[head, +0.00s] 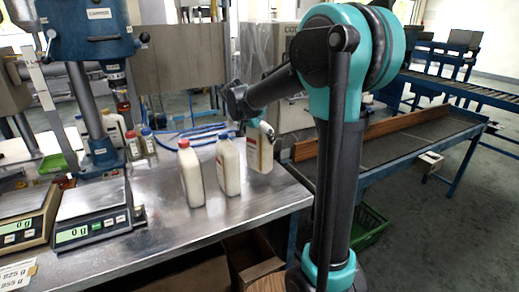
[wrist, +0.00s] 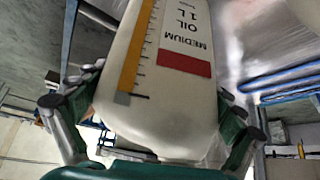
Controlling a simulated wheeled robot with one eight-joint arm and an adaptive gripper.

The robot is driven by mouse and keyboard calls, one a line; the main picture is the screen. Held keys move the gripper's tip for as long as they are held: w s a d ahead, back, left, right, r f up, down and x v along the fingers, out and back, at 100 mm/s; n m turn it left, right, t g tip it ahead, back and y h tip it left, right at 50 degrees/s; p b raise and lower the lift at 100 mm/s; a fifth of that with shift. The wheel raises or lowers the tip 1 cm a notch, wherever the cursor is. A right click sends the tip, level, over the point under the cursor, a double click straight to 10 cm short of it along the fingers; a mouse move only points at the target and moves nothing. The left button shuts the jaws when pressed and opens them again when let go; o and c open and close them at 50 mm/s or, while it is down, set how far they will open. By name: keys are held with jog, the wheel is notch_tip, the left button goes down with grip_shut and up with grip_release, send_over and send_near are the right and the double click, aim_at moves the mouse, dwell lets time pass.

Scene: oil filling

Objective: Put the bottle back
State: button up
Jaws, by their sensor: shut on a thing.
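My gripper (wrist: 155,115) is shut on a white oil bottle (wrist: 165,60), with one finger on each side of it in the wrist view. The label reads MEDIUM OIL 1 L, with a red band and an orange scale strip. In the head view this held bottle (head: 260,152) is near the right end of the metal table (head: 165,215), roughly upright. I cannot tell whether its base touches the table. A blue-capped bottle (head: 228,168) stands just left of it, and a red-capped bottle (head: 190,174) stands further left. The held bottle's cap is not clearly visible.
Two scales, one (head: 92,218) and another (head: 25,218), read 0 g at the left. A blue filling stand (head: 95,120) rises behind them, with several bottles nearby. The table's front middle is clear. A conveyor (head: 410,145) is at the right.

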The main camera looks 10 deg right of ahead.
aim_at(259, 148)
jog(key=shift+f, duration=2.45)
jog(key=o, duration=1.5)
jog(key=shift+f, duration=0.1)
jog(key=shift+o, duration=0.2)
jog(key=v, duration=1.2)
jog(key=s+d+f+n+y, duration=0.2)
jog(key=s+d+f+n, duration=0.2)
jog(key=s+f, duration=0.7)
jog(key=s+d+f+n+y, duration=0.2)
jog(key=s+d+f+n, duration=0.2)
jog(key=s+f, duration=0.6)
jog(key=s+n, duration=0.1)
jog(key=s, duration=0.4)
jog(key=shift+d+f+y, duration=0.3)
jog(key=shift+f, duration=0.1)
